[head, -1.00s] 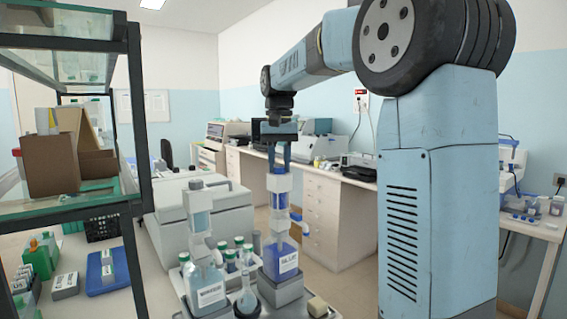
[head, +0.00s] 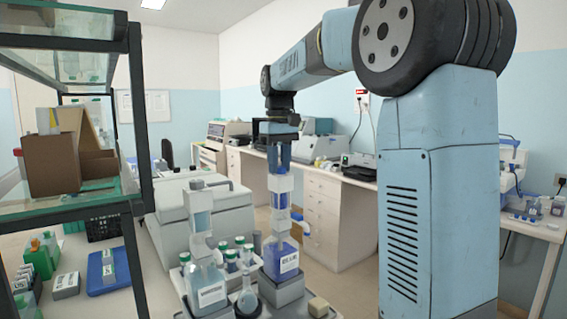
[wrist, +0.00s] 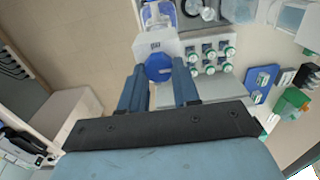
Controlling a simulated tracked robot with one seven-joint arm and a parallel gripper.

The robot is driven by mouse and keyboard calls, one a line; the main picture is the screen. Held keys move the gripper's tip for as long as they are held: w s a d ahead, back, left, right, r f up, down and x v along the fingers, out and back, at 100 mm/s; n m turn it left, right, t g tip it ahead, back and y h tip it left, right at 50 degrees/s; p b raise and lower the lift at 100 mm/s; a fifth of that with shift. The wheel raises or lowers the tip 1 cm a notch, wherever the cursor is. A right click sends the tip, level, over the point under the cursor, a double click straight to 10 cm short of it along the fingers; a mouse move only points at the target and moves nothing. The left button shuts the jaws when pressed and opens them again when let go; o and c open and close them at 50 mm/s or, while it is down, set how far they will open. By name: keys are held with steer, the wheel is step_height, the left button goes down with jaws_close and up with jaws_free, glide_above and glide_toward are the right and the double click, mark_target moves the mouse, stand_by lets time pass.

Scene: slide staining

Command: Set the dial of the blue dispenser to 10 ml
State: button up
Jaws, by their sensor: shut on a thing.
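The blue dispenser (head: 280,259) stands upright on the cart, a bottle of blue liquid labelled "BLUE" with a tall pale head (head: 281,184). The wrist view shows its head from above, with the round blue dial (wrist: 158,67) on top. My gripper (head: 279,165) points straight down over the dispenser. In the wrist view its two blue fingers (wrist: 158,74) are on either side of the dial, shut on it. The dial's scale and setting cannot be read in either view.
A second dispenser (head: 207,284) with pale liquid stands just left, beside a small flask (head: 247,299) and several green-capped bottles (wrist: 210,54). A glass-shelved rack (head: 141,150) rises at the left. A bench (head: 319,205) runs behind.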

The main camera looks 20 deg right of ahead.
mark_target(279, 167)
stand_by(0.3)
steer(key=o, duration=1.1)
steer(key=shift+c, duration=0.2)
steer(key=shift+r, duration=0.15)
step_height(279, 167, up, 14)
steer(key=shift+f, duration=0.25)
steer(key=shift+s, duration=0.1)
steer(key=s+d+f+m+t, duration=0.1)
steer(key=s+f+m+t, duration=0.2)
steer(key=s+f, duration=2.2)
steer(key=s+t, duration=0.2)
steer(key=s, duration=0.1)
steer(key=shift+s+d+m+t, duration=0.2)
steer(key=shift+s+m+t, duration=0.1)
steer(key=shift+s, duration=0.05)
